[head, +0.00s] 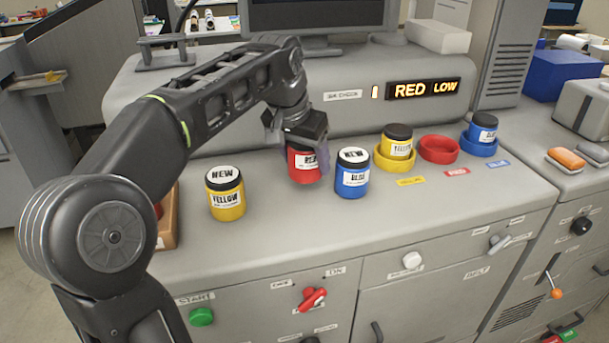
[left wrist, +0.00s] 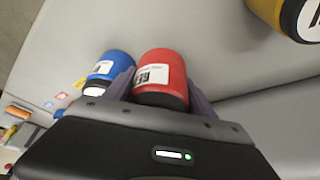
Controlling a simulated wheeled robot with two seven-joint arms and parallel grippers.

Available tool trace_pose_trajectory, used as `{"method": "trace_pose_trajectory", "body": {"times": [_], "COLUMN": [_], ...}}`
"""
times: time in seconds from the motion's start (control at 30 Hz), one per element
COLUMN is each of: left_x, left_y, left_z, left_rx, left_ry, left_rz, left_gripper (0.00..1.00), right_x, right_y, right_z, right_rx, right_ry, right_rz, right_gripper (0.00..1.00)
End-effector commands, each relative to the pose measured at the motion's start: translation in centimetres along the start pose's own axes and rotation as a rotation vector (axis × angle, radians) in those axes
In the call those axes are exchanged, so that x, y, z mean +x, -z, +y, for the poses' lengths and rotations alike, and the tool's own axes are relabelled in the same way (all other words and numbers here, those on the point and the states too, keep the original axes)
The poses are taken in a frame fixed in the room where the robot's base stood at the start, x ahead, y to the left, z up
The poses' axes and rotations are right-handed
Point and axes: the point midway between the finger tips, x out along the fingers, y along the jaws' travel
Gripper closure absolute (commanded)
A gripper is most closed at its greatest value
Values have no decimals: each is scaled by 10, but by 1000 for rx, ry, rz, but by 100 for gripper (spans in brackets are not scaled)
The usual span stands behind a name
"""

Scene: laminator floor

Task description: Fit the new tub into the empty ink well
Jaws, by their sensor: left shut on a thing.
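My left gripper (head: 306,138) is shut on the red tub (head: 304,164), which stands upright at the counter between the new yellow and new blue tubs; I cannot tell whether its base touches the surface. The left wrist view shows the red tub (left wrist: 162,78) between the fingers. The empty red ink well (head: 440,149) is a ring further right, between the yellow well (head: 399,164) with a yellow tub (head: 397,139) in it and the blue well (head: 478,147) with a blue tub (head: 484,127) in it. My right gripper is not in view.
The new yellow tub (head: 225,194) stands left of the red one, and the new blue tub (head: 352,173) stands close on its right, towards the wells. A lit display (head: 427,89) reads "RED LOW". The counter front has a red knob (head: 312,299) and a green button (head: 201,316).

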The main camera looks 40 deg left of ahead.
Motion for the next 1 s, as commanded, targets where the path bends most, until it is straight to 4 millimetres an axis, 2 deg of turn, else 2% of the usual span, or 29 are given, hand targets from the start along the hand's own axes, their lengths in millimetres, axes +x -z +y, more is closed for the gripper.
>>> {"method": "trace_pose_trajectory", "body": {"times": [0.13,0.4,0.8,0.83,1.0], "left_x": [5,36,42,42,41], "left_y": [-2,-16,-17,-18,-17], "left_z": [0,0,0,0,0], "left_rx": [0,0,0,0,0], "left_ry": [0,0,0,0,0], "left_rz": [0,0,2,0,0], "left_gripper": [92,92,92,34,20], "right_x": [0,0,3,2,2], "right_y": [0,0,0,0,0], "right_z": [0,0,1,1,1], "right_rx": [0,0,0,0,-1], "right_ry": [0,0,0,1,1], "right_rz": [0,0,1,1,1], "right_gripper": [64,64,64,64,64]}}
